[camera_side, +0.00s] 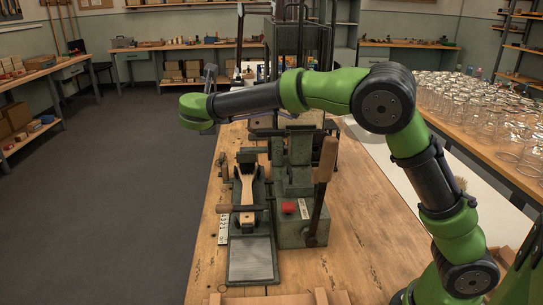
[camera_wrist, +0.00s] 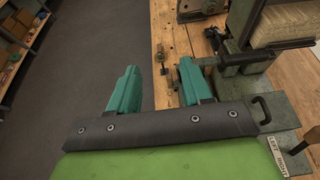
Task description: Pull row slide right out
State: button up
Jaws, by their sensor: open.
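The tufting machine (camera_side: 293,178) is dark green and stands on the wooden bench. Its base carries a small LEFT/RIGHT plate (camera_wrist: 279,156), with a dark loop handle (camera_wrist: 262,108) above it in the wrist view. I cannot tell for certain which part is the row slide. A small metal rod with a knob (camera_wrist: 167,72) lies at the bench's left edge, beyond my fingers. My gripper (camera_wrist: 159,65) is open, with two teal fingers spread wide and nothing between them. In the side view it hangs left of the machine, apart from it, over the bench's left edge.
A wooden-handled lever (camera_side: 325,160) stands upright at the machine's right. Many glass jars (camera_side: 475,105) crowd the right table. The floor (camera_side: 130,170) at left is clear.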

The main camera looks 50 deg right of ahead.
notch_tip(320, 180, down, 18)
jog(key=r, duration=0.1)
send_near(224, 168)
jog(key=x, duration=0.9)
jog(key=shift+w+d, duration=0.15)
jog(key=shift+d, duration=0.15)
jog(key=shift+c, duration=0.3)
grip_shut()
